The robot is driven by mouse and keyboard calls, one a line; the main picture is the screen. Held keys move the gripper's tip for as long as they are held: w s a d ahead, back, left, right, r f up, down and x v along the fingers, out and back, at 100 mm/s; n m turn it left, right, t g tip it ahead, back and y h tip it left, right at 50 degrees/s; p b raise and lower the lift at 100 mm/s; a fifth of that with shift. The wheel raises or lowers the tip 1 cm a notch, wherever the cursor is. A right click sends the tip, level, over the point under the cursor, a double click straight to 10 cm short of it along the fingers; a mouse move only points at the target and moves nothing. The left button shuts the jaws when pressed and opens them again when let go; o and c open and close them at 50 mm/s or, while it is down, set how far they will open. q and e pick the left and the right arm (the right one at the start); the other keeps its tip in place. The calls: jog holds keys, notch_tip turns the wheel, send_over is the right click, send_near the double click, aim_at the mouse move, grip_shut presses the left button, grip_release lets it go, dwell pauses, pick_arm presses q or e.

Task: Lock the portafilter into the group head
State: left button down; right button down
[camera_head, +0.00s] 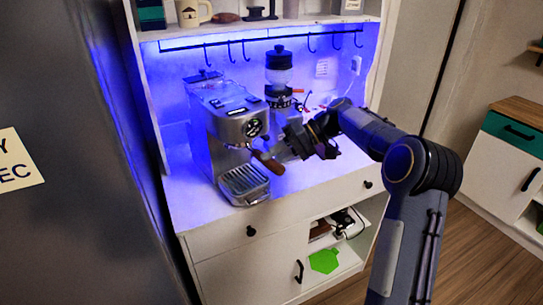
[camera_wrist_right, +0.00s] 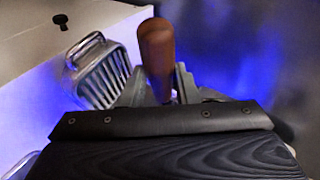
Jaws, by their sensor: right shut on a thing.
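The silver espresso machine (camera_head: 228,110) stands on the white counter, with its slatted drip tray (camera_head: 244,181) at the front. The portafilter's brown handle (camera_head: 268,161) sticks out to the lower right from below the machine's front gauge. The basket and its fit in the group head are too small and hidden to tell. My right gripper (camera_head: 281,151) is shut on the handle from the right. In the right wrist view the brown handle (camera_wrist_right: 157,60) stands between the grey fingers of the gripper (camera_wrist_right: 158,90), and the drip tray (camera_wrist_right: 103,75) is to its left. My left gripper is not in view.
A grinder with a dark top (camera_head: 279,75) stands behind my right gripper. Hooks on a rail (camera_head: 250,40) hang above. The white counter (camera_head: 325,178) is clear at front right. An open shelf below holds a green item (camera_head: 324,260).

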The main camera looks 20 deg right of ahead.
jog(key=shift+r, duration=0.1)
jog(key=c, duration=1)
grip_release()
jog(key=shift+c, duration=0.2)
jog(key=v, duration=0.7)
jog(key=s+a+r+m+t+h, duration=0.1)
jog(key=s+a+h, duration=0.1)
jog(key=s+a, duration=0.35)
jog(key=s+a+r+m+h, duration=0.1)
jog(key=s+a+h, duration=0.2)
jog(key=s, duration=0.6)
jog(key=s+a+f+t+h, duration=0.1)
jog(key=s+a+f, duration=0.1)
jog(key=s+f, duration=0.4)
jog(key=s+a+f+t+h, duration=0.1)
jog(key=s+a+f+h, duration=0.1)
jog(key=s+f, duration=0.4)
jog(key=s+a, duration=0.1)
jog(key=s, duration=0.4)
jog(key=shift+s+f, duration=0.2)
